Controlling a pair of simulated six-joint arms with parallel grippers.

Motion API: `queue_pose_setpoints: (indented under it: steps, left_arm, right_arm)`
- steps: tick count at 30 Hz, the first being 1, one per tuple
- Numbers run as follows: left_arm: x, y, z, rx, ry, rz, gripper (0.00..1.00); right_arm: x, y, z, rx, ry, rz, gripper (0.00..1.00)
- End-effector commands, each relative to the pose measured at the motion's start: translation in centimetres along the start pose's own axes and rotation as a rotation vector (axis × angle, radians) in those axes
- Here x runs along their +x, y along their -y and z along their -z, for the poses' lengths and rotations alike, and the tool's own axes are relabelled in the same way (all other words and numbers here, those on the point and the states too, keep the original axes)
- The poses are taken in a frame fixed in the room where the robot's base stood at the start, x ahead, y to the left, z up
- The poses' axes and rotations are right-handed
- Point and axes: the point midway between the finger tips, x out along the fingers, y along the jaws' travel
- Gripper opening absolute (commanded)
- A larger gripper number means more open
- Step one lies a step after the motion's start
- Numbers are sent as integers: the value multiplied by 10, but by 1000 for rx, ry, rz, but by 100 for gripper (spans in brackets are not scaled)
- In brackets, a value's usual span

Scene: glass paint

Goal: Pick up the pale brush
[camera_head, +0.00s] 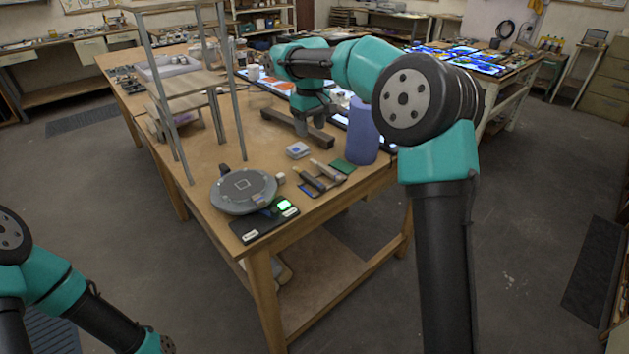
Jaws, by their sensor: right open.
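A pale, slim item that looks like the pale brush (328,170) lies near the front right of the wooden table, next to a darker one (309,180). They are too small for me to make out bristles. My right gripper (309,122) points down over a dark brown bar (283,122), farther back on the table than the pale item and apart from it. It is open, and I see nothing held in it. My left arm shows at the lower left, away from the table; its gripper is out of the frame.
A grey round turntable (243,190) and a scale (264,221) with a lit display are at the front. A tall rack (196,102) stands at the left. Bare tabletop (235,150) lies between.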

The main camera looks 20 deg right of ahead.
Motion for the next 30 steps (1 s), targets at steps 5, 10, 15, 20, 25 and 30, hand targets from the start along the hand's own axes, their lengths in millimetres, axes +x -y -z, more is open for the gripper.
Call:
queue_pose_setpoints:
  steps: [5,10,15,20,25,30]
  left_arm:
    - [0,0,0,0,0,0,0]
    - [0,0,0,0,0,0,0]
    - [0,0,0,0,0,0,0]
    - [0,0,0,0,0,0,0]
    - [0,0,0,0,0,0,0]
    - [0,0,0,0,0,0,0]
  right_arm:
    - [1,-1,0,1,0,0,53]
    - [6,-1,-1,1,2,0,53]
    - [26,-1,-1,2,5,1,53]
    - [53,-1,-1,1,4,1,53]
    - [82,-2,-1,1,3,0,53]
    - [110,-1,-1,1,3,1,53]
